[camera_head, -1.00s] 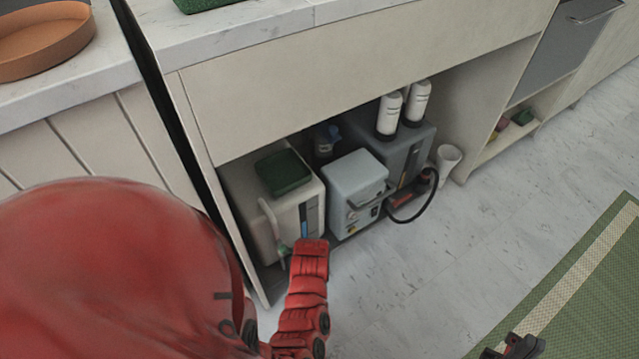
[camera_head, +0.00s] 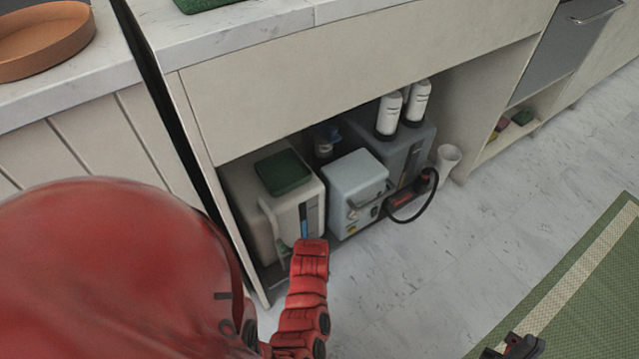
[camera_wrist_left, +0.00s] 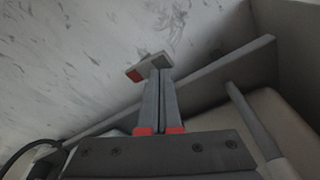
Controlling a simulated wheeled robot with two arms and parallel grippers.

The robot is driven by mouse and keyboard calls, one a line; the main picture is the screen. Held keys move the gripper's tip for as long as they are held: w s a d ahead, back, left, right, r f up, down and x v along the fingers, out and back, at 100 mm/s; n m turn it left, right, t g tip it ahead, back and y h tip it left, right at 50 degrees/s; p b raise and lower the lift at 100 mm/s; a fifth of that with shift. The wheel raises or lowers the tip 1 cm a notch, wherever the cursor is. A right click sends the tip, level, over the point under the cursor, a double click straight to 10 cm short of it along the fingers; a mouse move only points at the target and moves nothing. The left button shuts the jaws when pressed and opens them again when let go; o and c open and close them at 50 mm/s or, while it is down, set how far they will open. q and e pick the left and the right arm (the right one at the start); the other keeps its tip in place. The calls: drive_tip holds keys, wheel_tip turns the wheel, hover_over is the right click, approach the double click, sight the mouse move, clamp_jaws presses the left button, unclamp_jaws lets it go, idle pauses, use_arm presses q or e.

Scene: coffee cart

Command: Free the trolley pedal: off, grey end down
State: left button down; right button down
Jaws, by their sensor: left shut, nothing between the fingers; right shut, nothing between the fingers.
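The trolley pedal (camera_wrist_left: 149,66) shows in the left wrist view as a small plate with a red end at left and a pale grey end at right. My left gripper (camera_wrist_left: 160,72) is shut and empty, with its fingertips at the pedal's near side; I cannot tell whether they touch it. In the head view my red left forearm hides the left gripper and the pedal. My right gripper (camera_head: 515,346) is shut and empty at the bottom right of the head view.
Under the counter stand a cream box (camera_head: 308,203) with a green container (camera_head: 283,172), a grey-blue box (camera_head: 357,182) and a darker box with white bottles (camera_head: 389,115). A black hose loops in front. A white cup (camera_head: 448,160) stands right. The floor before them is clear.

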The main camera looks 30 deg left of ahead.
use_arm(q)
drive_tip(key=shift+f+b, duration=0.6)
drive_tip(key=shift+f, duration=0.45)
idle(0.6)
drive_tip(key=shift+r, duration=0.1)
wheel_tip(320, 180, up, 4)
drive_tip(key=p, duration=0.3)
drive_tip(key=shift+r+p, duration=0.15)
drive_tip(key=shift+p, duration=0.25)
drive_tip(key=shift+r+p, duration=1.05)
drive_tip(key=shift+r, duration=0.3)
drive_tip(key=shift+a, duration=0.1)
